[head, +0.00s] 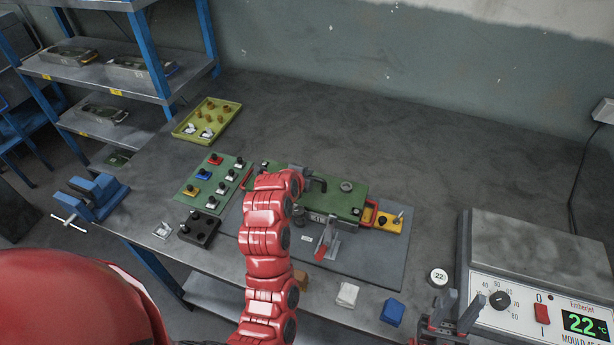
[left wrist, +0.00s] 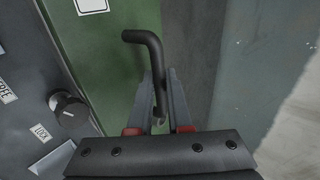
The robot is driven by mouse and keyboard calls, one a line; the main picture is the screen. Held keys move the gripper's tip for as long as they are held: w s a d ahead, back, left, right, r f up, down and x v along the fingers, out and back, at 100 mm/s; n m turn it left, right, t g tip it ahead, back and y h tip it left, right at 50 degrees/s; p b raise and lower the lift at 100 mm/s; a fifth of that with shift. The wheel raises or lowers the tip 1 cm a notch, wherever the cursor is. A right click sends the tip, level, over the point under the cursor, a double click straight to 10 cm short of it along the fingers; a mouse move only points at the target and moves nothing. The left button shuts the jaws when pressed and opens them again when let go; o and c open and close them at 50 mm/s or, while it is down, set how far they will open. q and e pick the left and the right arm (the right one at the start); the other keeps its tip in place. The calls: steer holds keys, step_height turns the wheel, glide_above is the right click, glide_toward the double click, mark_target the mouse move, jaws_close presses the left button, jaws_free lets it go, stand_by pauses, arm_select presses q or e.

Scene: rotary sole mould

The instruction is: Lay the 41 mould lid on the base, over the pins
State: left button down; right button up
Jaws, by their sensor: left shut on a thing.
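The green mould (head: 335,194) sits on a grey plate near the middle of the bench in the head view, partly behind my left arm. My left gripper (head: 303,180) is at its far side, shut on a black bent handle (head: 319,184). In the left wrist view, the fingers (left wrist: 160,108) close around the handle (left wrist: 150,50), beside a green surface (left wrist: 115,65) with a white label. I cannot tell lid from base, whether they touch, or see the pins. My right gripper (head: 457,313) is open and empty at the lower right.
A green board (head: 214,184) with coloured knobs and a yellow tray (head: 207,120) lie to the left. A red-handled clamp (head: 327,243) stands before the mould, a yellow block (head: 388,220) beside it. A heater box (head: 540,260) is at right. The bench behind is clear.

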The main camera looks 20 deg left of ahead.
arm_select(q)
steer(key=shift+r, duration=0.1)
steer(key=shift+b, duration=0.55)
steer(key=c, duration=0.8)
jaws_free()
steer(key=shift+o, duration=0.2)
steer(key=shift+f, duration=0.2)
